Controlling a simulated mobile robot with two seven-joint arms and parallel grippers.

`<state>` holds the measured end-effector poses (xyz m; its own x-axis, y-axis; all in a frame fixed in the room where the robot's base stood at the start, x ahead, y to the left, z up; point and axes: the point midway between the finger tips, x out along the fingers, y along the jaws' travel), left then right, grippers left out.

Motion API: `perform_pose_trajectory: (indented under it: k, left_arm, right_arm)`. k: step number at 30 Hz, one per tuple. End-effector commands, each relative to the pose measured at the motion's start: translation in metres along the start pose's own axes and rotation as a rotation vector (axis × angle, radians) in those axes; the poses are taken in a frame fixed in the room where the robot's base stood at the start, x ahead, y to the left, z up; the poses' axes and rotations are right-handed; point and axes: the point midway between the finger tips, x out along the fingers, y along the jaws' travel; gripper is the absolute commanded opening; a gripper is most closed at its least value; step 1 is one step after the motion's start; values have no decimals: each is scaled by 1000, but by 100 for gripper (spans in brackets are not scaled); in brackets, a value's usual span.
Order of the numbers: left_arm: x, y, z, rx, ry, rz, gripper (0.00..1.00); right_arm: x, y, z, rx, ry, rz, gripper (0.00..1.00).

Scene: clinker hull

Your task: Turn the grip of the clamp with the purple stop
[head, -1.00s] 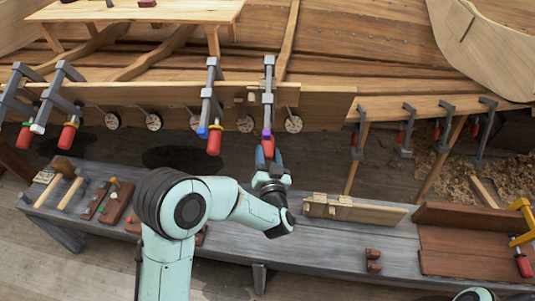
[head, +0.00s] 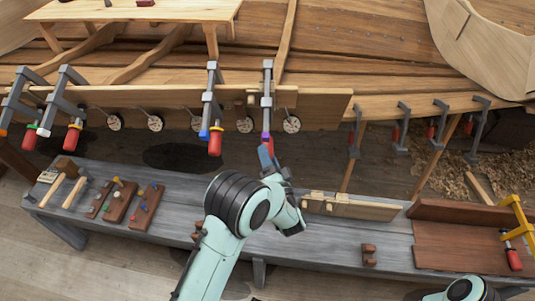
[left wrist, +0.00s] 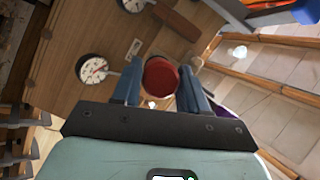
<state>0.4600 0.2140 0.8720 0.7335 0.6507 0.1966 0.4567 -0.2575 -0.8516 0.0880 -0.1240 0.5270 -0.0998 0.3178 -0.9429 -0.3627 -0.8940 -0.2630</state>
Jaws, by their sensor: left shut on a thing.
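The clamp with the purple stop (head: 266,137) hangs on the edge of the hull plank, its grey bar (head: 267,95) upright. Its red grip (head: 269,147) points down and is mostly hidden by my left gripper (head: 267,157) in the head view. In the left wrist view the round end of the red grip (left wrist: 160,77) sits between the blue fingers of my left gripper (left wrist: 159,88), which is shut on it from below. My right gripper is out of view.
A clamp with a blue stop (head: 204,134) hangs close by on the left. Round dials (head: 291,124) line the plank. Below, the grey bench (head: 185,195) carries tools, a wooden piece (head: 350,207) and a yellow clamp (head: 517,220) at right.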

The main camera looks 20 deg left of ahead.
Motion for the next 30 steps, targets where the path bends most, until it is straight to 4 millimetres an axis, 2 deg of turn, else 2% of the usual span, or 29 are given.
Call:
perform_pose_trajectory:
  k: [18,19,21,30]
  left_arm:
    - [-1,1,0,43,0,-15,13]
    - [-1,1,0,43,0,-15,46]
    - [-1,1,0,42,0,-15,65]
    - [-1,1,0,41,0,-16,65]
  right_arm:
    - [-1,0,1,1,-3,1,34]
    - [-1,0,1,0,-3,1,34]
    - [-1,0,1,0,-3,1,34]
    - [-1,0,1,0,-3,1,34]
